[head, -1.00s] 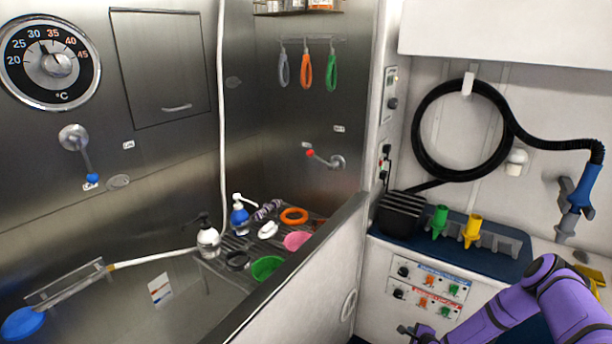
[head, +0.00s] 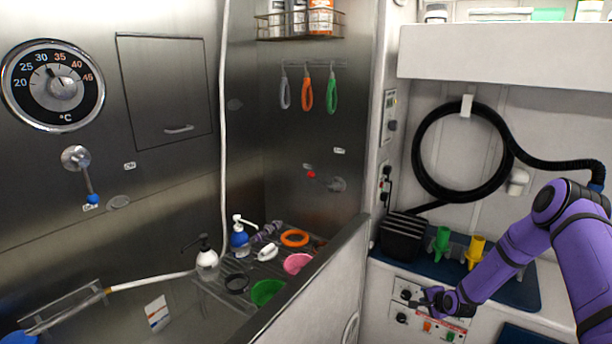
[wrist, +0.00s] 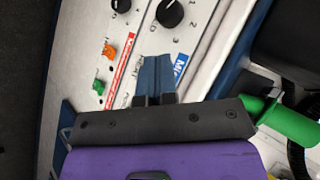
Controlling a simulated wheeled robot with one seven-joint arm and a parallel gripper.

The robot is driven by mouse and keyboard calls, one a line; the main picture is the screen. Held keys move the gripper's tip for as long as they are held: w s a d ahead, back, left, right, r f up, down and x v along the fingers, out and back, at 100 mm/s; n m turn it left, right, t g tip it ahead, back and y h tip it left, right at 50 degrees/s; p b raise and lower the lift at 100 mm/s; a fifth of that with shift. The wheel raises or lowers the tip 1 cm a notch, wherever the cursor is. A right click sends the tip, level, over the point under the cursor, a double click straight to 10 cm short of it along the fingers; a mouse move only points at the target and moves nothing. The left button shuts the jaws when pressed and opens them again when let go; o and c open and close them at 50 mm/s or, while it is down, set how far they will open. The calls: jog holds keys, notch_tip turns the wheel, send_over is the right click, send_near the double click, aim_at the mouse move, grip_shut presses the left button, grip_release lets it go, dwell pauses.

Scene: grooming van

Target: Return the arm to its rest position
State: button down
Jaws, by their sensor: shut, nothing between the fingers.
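My purple arm (head: 575,235) reaches in from the right edge of the head view, bent at a raised elbow. My gripper (head: 424,297) is at the arm's lower left end, in front of the white control panel with knobs. In the wrist view my gripper (wrist: 155,75) is shut and empty, its blue-grey fingers together over the panel face. I cannot tell how wide the gap to the panel is. My arm hides part of the panel and the blue sprayer area at the right.
The control panel (head: 392,322) carries black knobs and coloured switches; an orange switch (wrist: 109,51) shows in the wrist view. A blue tray above it holds green (head: 441,240) and yellow (head: 475,248) nozzles. A black hose (head: 417,150) hangs behind. The tub wall (head: 330,262) stands left.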

notch_tip(320, 180, up, 14)
jog(key=w+n+g, duration=0.1)
jog(key=n, duration=0.2)
jog(key=s+a+r+n+g+h, duration=0.15)
jog(key=s+r, duration=0.25)
jog(key=r, duration=0.6)
jog(key=s+a+r+n+h, duration=0.15)
jog(key=s+r, duration=0.25)
jog(key=r, duration=0.5)
jog(key=s+a+r+n, duration=0.2)
jog(key=s+r+n, duration=0.15)
jog(key=r, duration=0.65)
jog(key=s+a+r+n+g, duration=0.1)
jog(key=s+a+r, duration=0.1)
jog(key=s+r, duration=0.55)
jog(key=s+a+r+n, duration=0.15)
jog(key=s+r, duration=0.35)
jog(key=s, duration=0.5)
jog(key=s+a+r+n, duration=0.1)
jog(key=s, duration=0.8)
jog(key=s+a+r+n, duration=0.1)
jog(key=s+a, duration=0.1)
jog(key=s, duration=0.8)
jog(key=shift+s+r+n+g+y, duration=0.25)
jog(key=shift+r+n+g+y, duration=0.05)
jog(key=shift+n+g+y, duration=0.1)
